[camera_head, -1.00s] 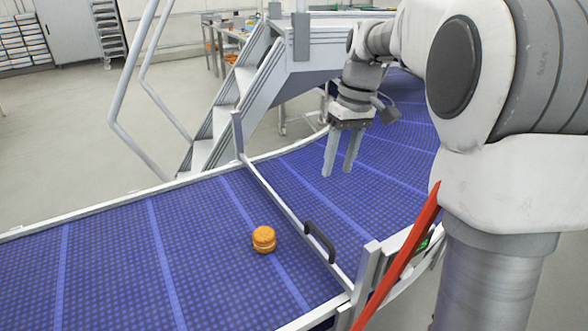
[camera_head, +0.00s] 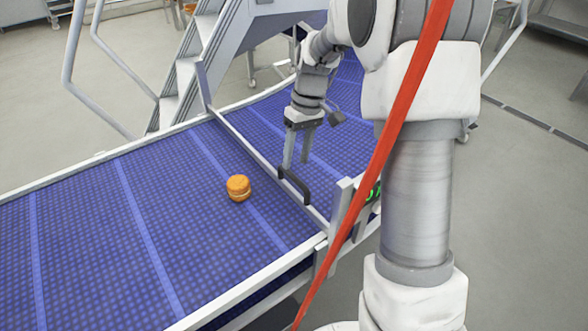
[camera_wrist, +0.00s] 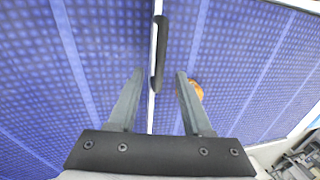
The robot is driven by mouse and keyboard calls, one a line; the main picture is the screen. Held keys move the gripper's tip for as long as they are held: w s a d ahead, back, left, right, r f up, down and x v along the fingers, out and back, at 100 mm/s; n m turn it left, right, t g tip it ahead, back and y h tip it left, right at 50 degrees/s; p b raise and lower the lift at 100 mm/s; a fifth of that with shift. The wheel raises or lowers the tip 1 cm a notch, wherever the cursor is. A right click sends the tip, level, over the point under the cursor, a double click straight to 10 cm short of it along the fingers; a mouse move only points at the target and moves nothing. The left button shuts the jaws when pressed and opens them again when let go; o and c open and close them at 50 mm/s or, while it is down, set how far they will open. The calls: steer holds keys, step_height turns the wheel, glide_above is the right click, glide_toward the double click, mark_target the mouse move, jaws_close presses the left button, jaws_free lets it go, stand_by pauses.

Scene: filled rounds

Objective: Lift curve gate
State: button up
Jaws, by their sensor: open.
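The curve gate (camera_head: 243,141) is a thin light metal bar lying across the blue conveyor, with a black handle (camera_head: 296,188) near its right end. My gripper (camera_head: 296,163) is open and empty, pointing down just above the handle. In the wrist view my fingers (camera_wrist: 160,74) are spread on either side of the gate's thin edge (camera_wrist: 151,112). The black handle (camera_wrist: 160,48) there lies in line with the gap, mostly ahead of the fingertips. I cannot tell whether a finger touches it.
An orange-brown filled round (camera_head: 238,188) sits on the blue conveyor (camera_head: 90,225), left of the gate; the right finger partly hides it in the wrist view. A red bar (camera_head: 385,140) crosses the near right. Metal stairs (camera_head: 190,70) stand behind.

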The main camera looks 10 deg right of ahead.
mark_target(293, 174)
steer(key=shift+s+a+f, duration=0.1)
steer(key=shift+a+f, duration=0.1)
steer(key=shift+f, duration=0.8)
steer(key=shift+s+a+f, duration=0.1)
steer(key=shift+a+f, duration=0.05)
steer(key=shift+f, duration=0.8)
jaws_close()
